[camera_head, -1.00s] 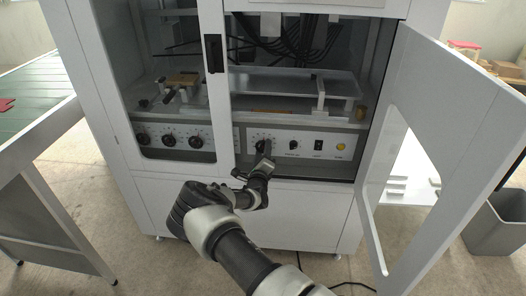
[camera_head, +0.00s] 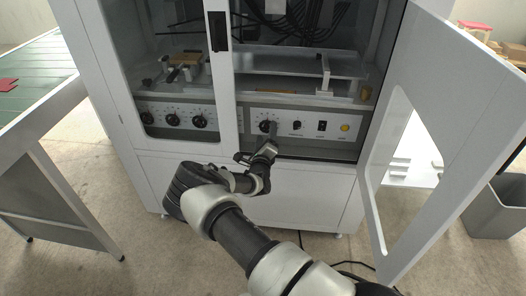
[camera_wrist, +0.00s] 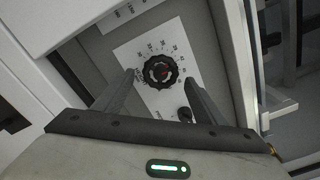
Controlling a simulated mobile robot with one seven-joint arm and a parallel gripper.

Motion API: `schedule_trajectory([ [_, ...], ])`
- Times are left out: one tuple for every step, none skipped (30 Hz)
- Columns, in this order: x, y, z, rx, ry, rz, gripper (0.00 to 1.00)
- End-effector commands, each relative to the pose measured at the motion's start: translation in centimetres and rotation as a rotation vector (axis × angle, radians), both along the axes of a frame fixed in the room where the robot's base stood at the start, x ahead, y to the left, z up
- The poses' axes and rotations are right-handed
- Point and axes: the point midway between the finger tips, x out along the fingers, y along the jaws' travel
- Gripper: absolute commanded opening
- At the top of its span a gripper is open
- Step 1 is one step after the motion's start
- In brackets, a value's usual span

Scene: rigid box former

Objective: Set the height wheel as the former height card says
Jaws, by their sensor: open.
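Smaller controls (camera_head: 297,126) and a yellow button (camera_head: 345,128) lie right of the wheel. The cabinet's right door (camera_head: 455,130) stands open. The left door is shut over several black knobs (camera_head: 172,119). A green-topped conveyor (camera_head: 35,85) stands left, a grey bin (camera_head: 497,212) right.

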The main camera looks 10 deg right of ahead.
Motion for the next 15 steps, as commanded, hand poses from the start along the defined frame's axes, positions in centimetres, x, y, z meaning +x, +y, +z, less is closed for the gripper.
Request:
schedule_trajectory([
  [-1.1, 0.4, 0.3, -0.002, 0.004, 0.001, 0.65],
  [-1.9, 0.6, 0.3, -0.002, 0.005, 0.001, 0.65],
  [-2.8, 0.9, 0.3, -0.002, 0.005, 0.001, 0.65],
  [-3.5, 1.1, 0.4, -0.002, 0.004, 0.002, 0.65],
  [-4.3, 1.3, 0.3, -0.002, 0.004, 0.002, 0.65],
  [-5.3, 1.5, 0.3, -0.002, 0.004, 0.001, 0.65],
  [-6.0, 1.7, 0.3, -0.002, 0.005, 0.001, 0.65],
  [-6.7, 1.9, 0.3, -0.002, 0.005, 0.001, 0.65],
  [-7.7, 2.2, 0.3, -0.001, 0.004, 0.002, 0.65],
  [-8.4, 2.3, 0.3, -0.001, 0.005, 0.001, 0.65],
  [-9.0, 2.5, 0.3, -0.002, 0.004, 0.001, 0.65],
  [-9.9, 2.8, 0.2, -0.002, 0.004, 0.002, 0.65],
  [-10.5, 2.9, 0.2, -0.001, 0.003, 0.001, 0.65],
  [-11.1, 3.0, 0.2, -0.001, 0.003, 0.001, 0.65],
  [-11.8, 3.2, 0.2, -0.001, 0.003, 0.001, 0.65],
])
